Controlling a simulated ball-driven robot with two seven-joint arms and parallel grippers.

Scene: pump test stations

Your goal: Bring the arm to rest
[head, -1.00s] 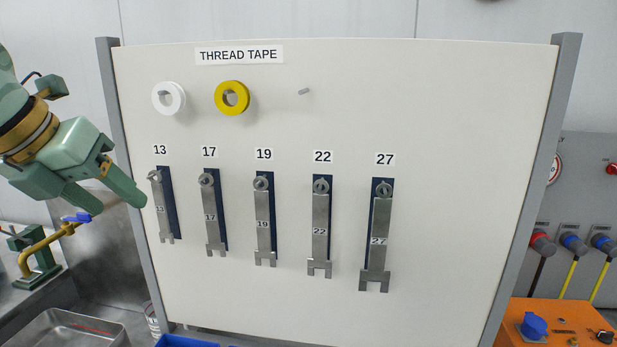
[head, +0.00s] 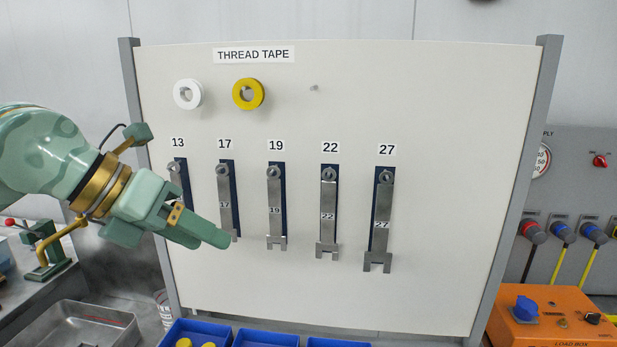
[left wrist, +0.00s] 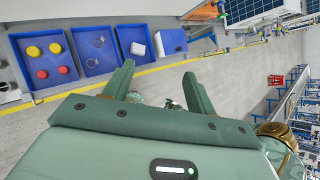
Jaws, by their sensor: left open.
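My left gripper (head: 188,232) is in front of the left part of the tool board (head: 420,110) in the head view, pointing right and slightly down. It covers the lower part of the 13 wrench (head: 176,176); one finger's tip is near the lower end of the 17 wrench (head: 224,190). I cannot tell how far it is from the board. In the left wrist view its two green fingers (left wrist: 158,88) stand apart with nothing held between them. My right gripper is not in view.
The wrenches 19 (head: 274,212), 22 (head: 327,220) and 27 (head: 380,225) hang on the board. White tape (head: 196,94) and yellow tape (head: 260,94) hang above; one peg (head: 314,88) is bare. Blue bins (head: 265,338) lie below, an orange load box (head: 555,312) at right.

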